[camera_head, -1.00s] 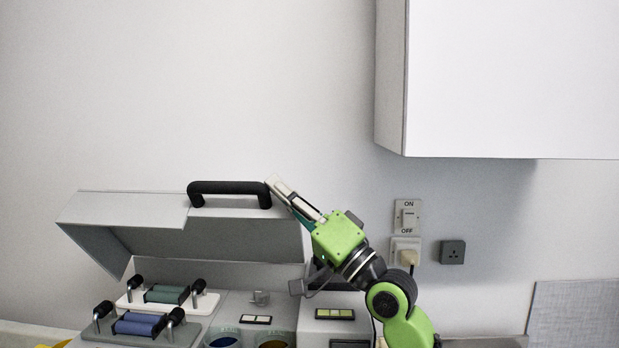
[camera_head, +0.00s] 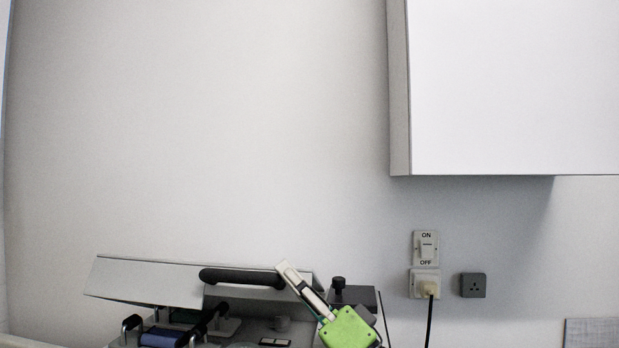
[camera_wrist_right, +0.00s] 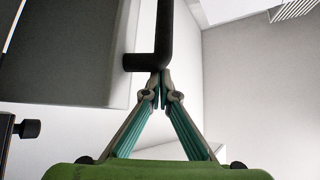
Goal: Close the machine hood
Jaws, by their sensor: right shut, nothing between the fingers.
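The machine hood (camera_head: 150,282) is a light grey lid, part-way open and tilted above the machine, with a gap beneath it. Its black bar handle (camera_head: 238,278) runs along the upper part. In the right wrist view the handle (camera_wrist_right: 165,35) and the grey hood (camera_wrist_right: 65,50) fill the upper left. My right gripper (camera_head: 284,267) is shut and empty at the right end of the handle. In the right wrist view its fingertips (camera_wrist_right: 161,82) are together just below the handle's corner; I cannot tell whether they touch. My left gripper is not in view.
Under the hood a blue roller (camera_head: 163,338) with black knobs shows. A dark block with a knob (camera_head: 355,295) stands right of the hood. A wall switch (camera_head: 426,246) and plug (camera_head: 429,288) are further right. A white cabinet (camera_head: 500,90) hangs above; the wall between is clear.

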